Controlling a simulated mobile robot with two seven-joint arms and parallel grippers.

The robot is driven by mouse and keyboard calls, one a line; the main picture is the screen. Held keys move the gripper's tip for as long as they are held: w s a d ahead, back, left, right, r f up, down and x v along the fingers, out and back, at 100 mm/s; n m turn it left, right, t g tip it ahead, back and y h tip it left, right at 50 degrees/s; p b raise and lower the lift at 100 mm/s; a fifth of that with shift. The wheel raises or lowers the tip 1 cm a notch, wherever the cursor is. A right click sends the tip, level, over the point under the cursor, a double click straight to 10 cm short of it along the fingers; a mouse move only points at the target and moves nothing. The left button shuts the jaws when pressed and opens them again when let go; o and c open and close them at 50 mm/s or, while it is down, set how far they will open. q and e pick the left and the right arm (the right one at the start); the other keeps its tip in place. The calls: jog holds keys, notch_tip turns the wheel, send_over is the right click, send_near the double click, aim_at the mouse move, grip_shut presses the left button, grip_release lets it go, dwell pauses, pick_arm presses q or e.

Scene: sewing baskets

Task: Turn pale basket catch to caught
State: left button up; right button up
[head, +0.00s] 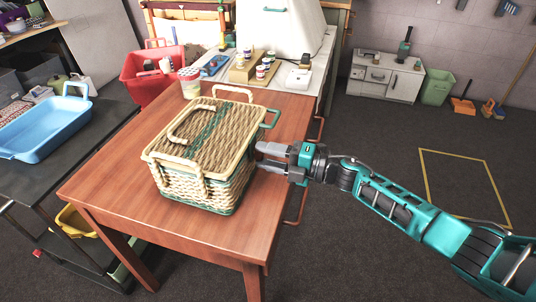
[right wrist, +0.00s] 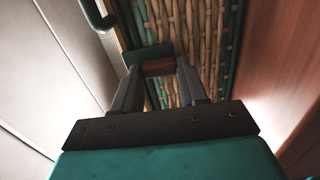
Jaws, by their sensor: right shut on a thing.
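The pale wicker basket (head: 181,181) stands on the brown wooden table, its woven lid (head: 205,128) down, with a green stripe and pale rim. My right gripper (head: 260,154) is at the basket's right side, fingers pointing at the wall. In the right wrist view the gripper (right wrist: 160,68) is shut on a small green and brown piece (right wrist: 156,60) in front of the weave, which looks like the catch. Whether the catch is caught cannot be told. A green loop handle (head: 271,118) sticks out farther back on the same side. My left gripper is not in view.
The wooden table (head: 110,185) has free room around the basket. A lidded jar (head: 190,84) stands behind it. A dark side table with a blue tray (head: 45,125) is at the left. A red bin (head: 147,82) stands behind. The floor at right is open.

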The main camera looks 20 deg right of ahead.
jog(key=o, duration=1.1)
jog(key=shift+c, duration=0.2)
jog(key=v, duration=1.3)
jog(key=s+a+f+m+h+p, duration=0.1)
jog(key=s+a+f+m+h, duration=0.2)
jog(key=m, duration=0.5)
jog(key=s+a+f+m+h+p, duration=0.1)
jog(key=s+a+f+m+h, duration=0.2)
jog(key=s+m, duration=0.4)
jog(key=s+a+f+m+h+p, duration=0.1)
jog(key=s+a+f+m+h, duration=0.2)
jog(key=m, duration=0.8)
jog(key=s+f+h, duration=0.1)
jog(key=s+h, duration=0.1)
jog(key=h, duration=0.1)
jog(key=shift+s+f+h, duration=0.3)
jog(key=shift+f, duration=0.05)
